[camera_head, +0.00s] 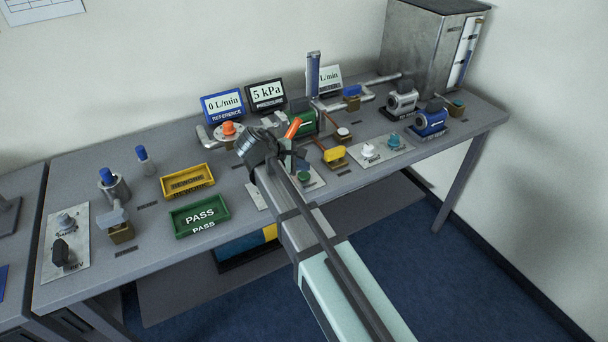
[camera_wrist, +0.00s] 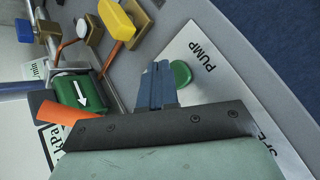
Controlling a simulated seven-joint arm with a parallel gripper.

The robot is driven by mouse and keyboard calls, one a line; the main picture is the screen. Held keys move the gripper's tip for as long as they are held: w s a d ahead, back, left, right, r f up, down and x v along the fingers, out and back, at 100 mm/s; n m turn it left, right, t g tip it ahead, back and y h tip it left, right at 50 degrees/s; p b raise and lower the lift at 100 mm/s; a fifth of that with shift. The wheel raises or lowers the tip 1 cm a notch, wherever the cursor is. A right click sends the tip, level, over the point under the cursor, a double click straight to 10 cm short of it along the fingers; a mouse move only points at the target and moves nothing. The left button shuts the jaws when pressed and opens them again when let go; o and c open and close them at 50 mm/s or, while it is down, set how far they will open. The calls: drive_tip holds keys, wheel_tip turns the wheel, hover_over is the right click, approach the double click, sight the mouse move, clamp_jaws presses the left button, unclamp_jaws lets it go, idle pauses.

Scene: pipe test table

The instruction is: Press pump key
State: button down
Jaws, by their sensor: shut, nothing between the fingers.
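The pump key is a round green button (camera_wrist: 181,73) on a white plate (camera_wrist: 205,85) marked PUMP. In the head view the green button (camera_head: 304,176) shows just right of my gripper, partly crowded by the arm. In the wrist view my gripper (camera_wrist: 157,68) has its blue-grey fingers together, with nothing held. The fingertips appear beside the button, overlapping the plate in the picture. I cannot tell their height above it or whether they touch anything.
A green pump body with a white arrow (camera_wrist: 78,92), an orange lever (camera_wrist: 65,110) and a yellow-handled valve (camera_wrist: 117,20) are close by. Displays, including 5 kPa (camera_head: 267,95), stand behind. Yellow REWORK (camera_head: 187,181) and green PASS (camera_head: 200,215) trays lie left.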

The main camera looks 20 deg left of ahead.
sight(302, 176)
drive_tip(key=shift+f, duration=0.8)
idle(0.7)
drive_tip(key=shift+r, duration=0.85)
idle(0.3)
drive_tip(key=shift+r, duration=2.5)
drive_tip(key=shift+w, duration=0.15)
